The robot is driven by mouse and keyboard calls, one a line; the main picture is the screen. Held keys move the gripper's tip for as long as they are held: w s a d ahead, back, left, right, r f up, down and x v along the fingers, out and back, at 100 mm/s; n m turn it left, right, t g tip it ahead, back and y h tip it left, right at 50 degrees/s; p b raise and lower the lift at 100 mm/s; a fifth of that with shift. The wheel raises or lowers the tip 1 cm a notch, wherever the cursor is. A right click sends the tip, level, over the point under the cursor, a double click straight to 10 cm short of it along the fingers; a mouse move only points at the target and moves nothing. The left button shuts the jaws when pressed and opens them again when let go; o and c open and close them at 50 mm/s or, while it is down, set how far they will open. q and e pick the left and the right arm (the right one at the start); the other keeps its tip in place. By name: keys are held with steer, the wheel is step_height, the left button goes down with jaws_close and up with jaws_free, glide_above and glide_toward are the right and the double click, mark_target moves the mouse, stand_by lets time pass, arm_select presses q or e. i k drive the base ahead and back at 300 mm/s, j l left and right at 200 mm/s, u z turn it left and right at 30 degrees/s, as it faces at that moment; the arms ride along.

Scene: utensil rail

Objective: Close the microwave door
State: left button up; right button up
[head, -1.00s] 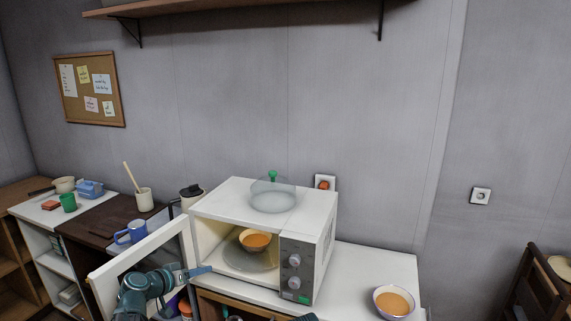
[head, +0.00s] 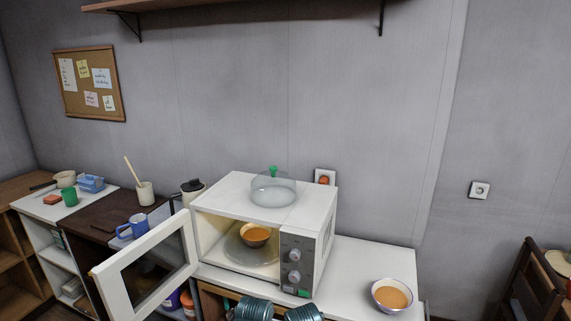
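The white microwave (head: 262,207) stands on the counter with its front opening facing me. Its door (head: 110,285) is wide open, swung out to the left on the left-hand hinge side, its window showing the shelf behind. Inside, a bowl of orange soup (head: 256,237) sits on the round glass turntable (head: 238,252). The dark control panel with two knobs (head: 294,265) is on the right of the opening. Teal parts of my arms show at the bottom edge below the microwave. Neither gripper's fingers show, and nothing of mine is seen touching the door.
A glass lid with a green knob (head: 273,188) rests on top of the microwave. A second bowl of orange soup (head: 394,296) stands on the counter at right. The space before the opening looks clear.

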mark_target(144, 274)
steer(key=j+z, duration=0.8)
steer(key=k+j, duration=0.1)
steer(key=j, duration=0.25)
steer(key=k+j+z, duration=0.15)
steer(key=j, duration=0.2)
steer(key=k+j, duration=0.1)
steer(key=j, duration=0.25)
steer(key=k+j+z, duration=0.15)
steer(key=j, duration=0.2)
steer(key=k+j, duration=0.15)
steer(key=j, duration=0.2)
steer(key=k+j, duration=0.15)
steer(key=j, duration=0.2)
steer(key=k+j, duration=0.1)
steer(key=j, duration=0.2)
steer(key=k+j, duration=0.15)
steer(key=j, duration=0.2)
steer(key=k+j, duration=0.1)
steer(key=j, duration=0.25)
steer(key=z, duration=0.05)
